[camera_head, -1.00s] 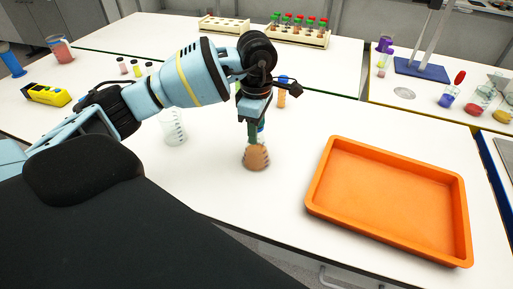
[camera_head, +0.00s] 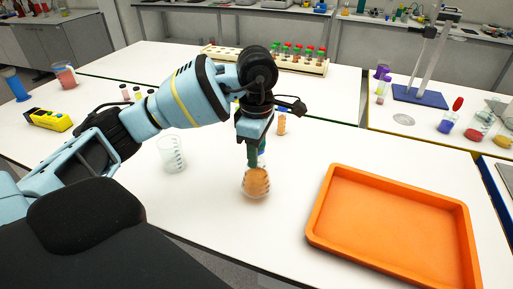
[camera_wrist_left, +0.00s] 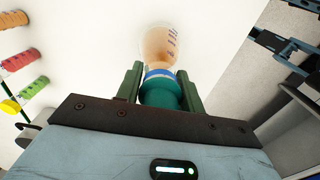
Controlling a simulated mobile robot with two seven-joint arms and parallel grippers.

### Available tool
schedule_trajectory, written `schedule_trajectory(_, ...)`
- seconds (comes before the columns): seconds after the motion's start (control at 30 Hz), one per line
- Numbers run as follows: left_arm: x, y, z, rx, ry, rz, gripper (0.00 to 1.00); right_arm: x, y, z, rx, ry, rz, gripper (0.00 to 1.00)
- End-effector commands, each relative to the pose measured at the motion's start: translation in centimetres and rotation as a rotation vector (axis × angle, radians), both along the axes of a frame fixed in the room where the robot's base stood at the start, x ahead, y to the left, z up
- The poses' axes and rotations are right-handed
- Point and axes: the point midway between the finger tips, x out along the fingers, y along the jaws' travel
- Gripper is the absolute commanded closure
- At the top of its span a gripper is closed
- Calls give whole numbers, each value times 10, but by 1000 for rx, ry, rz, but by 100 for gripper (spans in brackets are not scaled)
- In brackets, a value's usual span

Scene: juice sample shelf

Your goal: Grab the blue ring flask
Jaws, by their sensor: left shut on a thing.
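The blue ring flask (camera_head: 256,183) is a conical glass flask with orange-brown liquid. In the left wrist view the flask (camera_wrist_left: 160,45) shows a blue ring around its neck and a green stopper or cap. My left gripper (camera_head: 254,152) points down and is shut on the flask's neck, with the green fingers (camera_wrist_left: 160,85) on either side of it. The flask hangs upright below the fingers, over the white bench. I cannot tell whether its base touches the bench. My right gripper is not in view.
An empty orange tray (camera_head: 400,220) lies to the right of the flask. A clear beaker (camera_head: 172,154) stands to the left. A small orange-filled vial (camera_head: 282,124) stands behind the gripper. Test-tube racks (camera_head: 300,62) are at the back. Bench between flask and tray is clear.

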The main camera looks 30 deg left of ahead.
Motion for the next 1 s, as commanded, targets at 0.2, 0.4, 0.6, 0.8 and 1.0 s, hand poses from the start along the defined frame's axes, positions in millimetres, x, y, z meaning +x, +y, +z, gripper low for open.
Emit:
schedule_trajectory(0.2,-21,-16,4,0,-3,-3,100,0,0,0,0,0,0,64)
schedule_trajectory(0.4,-40,-31,6,0,-3,-4,100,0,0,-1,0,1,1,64)
schedule_trajectory(0.6,-58,-45,8,-1,-2,-2,100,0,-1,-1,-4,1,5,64)
schedule_trajectory(0.8,-75,-58,10,0,-2,-3,100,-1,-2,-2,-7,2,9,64)
schedule_trajectory(1.0,-90,-69,11,-1,-3,-2,100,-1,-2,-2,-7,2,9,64)
